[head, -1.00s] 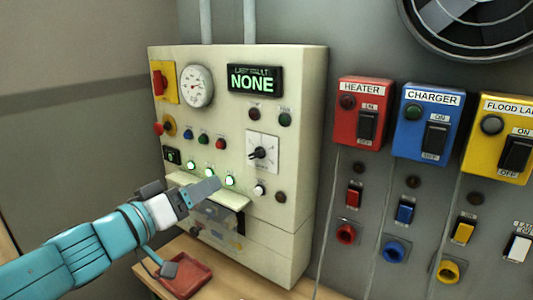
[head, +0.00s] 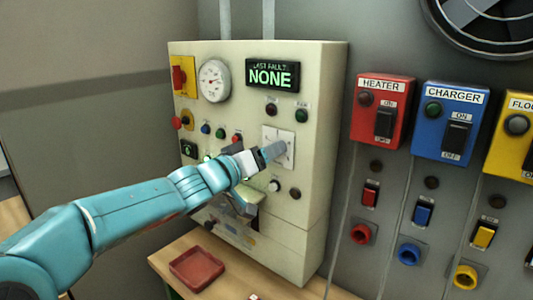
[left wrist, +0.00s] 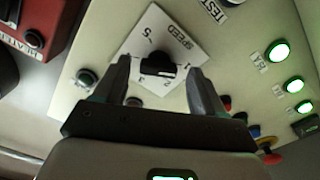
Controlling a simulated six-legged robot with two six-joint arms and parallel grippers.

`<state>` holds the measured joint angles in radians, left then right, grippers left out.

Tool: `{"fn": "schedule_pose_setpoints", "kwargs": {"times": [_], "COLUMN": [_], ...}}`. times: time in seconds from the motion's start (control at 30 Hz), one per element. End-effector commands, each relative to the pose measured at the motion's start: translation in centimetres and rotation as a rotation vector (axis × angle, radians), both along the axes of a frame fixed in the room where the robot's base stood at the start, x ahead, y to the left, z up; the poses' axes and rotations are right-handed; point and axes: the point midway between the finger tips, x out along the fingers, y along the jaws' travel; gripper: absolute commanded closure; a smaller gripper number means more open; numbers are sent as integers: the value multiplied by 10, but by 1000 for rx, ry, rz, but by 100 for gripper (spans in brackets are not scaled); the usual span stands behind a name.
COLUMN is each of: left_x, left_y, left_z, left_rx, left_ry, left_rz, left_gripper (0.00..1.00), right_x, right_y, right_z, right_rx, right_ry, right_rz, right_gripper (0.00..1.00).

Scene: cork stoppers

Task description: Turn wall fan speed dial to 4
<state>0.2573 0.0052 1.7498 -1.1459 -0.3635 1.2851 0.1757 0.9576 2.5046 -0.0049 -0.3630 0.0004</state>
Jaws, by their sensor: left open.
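The speed dial (left wrist: 155,68) is a black knob on a white square plate marked SPEED, with numbers including 1, 2, 3 and 5 around it. My left gripper (left wrist: 157,75) is open, with one finger on either side of the knob in the left wrist view. I cannot tell whether the fingers touch it. In the head view, my left gripper (head: 268,153) is in front of the white dial plate (head: 287,139) on the beige panel and hides the knob. My right gripper is not in view.
The beige panel (head: 325,100) carries a gauge (head: 213,80), a NONE display (head: 272,76), small lamps and buttons. Heater (head: 381,110) and charger (head: 445,120) switch boxes hang to the right. A red tray (head: 197,268) lies on the wooden bench below.

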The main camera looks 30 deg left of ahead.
Motion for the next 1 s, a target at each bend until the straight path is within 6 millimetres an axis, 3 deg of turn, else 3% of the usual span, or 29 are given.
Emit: {"fn": "schedule_pose_setpoints", "kwargs": {"times": [0.33, 0.37, 0.5, 0.53, 1.0], "left_x": [6, 6, 6, 6, 6], "left_y": [-2, -2, -2, -2, -2], "left_z": [0, 0, 0, 0, 0], "left_rx": [0, 0, 0, 0, 100], "left_ry": [0, 0, 0, 0, -8], "left_rz": [-1, -1, -1, -1, 0], "left_gripper": [30, 36, 82, 86, 86], "right_x": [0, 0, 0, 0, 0], "right_y": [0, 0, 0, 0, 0], "right_z": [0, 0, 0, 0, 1], "right_rx": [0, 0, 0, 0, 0], "right_ry": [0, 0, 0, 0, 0], "right_rz": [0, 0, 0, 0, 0], "right_gripper": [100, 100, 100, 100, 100]}}
